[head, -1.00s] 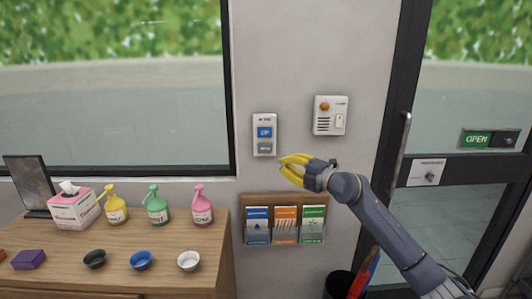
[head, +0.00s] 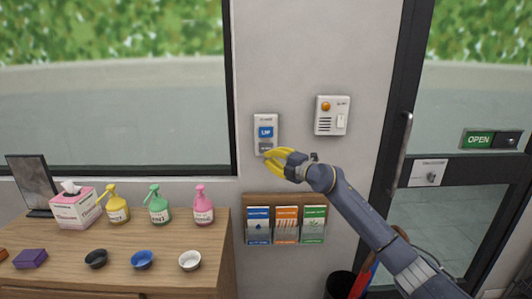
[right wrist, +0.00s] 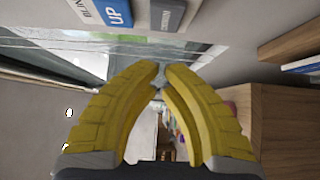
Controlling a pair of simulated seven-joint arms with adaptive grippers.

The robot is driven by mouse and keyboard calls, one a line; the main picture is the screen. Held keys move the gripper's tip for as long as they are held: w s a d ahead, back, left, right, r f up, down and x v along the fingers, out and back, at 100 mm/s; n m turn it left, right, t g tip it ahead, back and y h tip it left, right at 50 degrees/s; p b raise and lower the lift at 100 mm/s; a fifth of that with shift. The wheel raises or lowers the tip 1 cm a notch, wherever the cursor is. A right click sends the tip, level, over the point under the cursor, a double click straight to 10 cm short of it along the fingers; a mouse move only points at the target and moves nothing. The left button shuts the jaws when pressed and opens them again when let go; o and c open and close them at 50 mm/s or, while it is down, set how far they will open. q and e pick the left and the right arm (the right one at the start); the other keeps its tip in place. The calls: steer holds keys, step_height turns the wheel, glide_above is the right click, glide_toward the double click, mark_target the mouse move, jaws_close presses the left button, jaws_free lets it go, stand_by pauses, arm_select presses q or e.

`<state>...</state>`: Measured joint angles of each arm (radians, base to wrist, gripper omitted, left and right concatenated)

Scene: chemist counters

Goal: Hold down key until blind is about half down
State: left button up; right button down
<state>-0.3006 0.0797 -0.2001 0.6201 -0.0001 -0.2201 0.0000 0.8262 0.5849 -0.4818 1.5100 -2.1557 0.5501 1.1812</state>
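The blind control panel (head: 258,122) is a white plate on the wall right of the window, with a blue UP key (head: 266,132) above a grey key (head: 264,145). The blue key (right wrist: 116,12) and grey key (right wrist: 168,14) also show at the top of the right wrist view. My right gripper (head: 267,154) has yellow fingers, shut and empty, with tips at the grey key's lower edge; contact cannot be told. In the right wrist view its tips (right wrist: 161,68) meet or nearly meet. No blind is visible across the window (head: 120,100). My left gripper is not in view.
A white intercom-like box (head: 332,115) with an orange button is right of the panel. A leaflet rack (head: 285,198) hangs below. A wooden counter (head: 120,265) with bottles and bowls is at left; a glass door (head: 450,200) is at right.

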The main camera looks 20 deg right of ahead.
mark_target(266, 151)
steer(key=shift+w, duration=2.8)
steer(key=shift+d, duration=0.1)
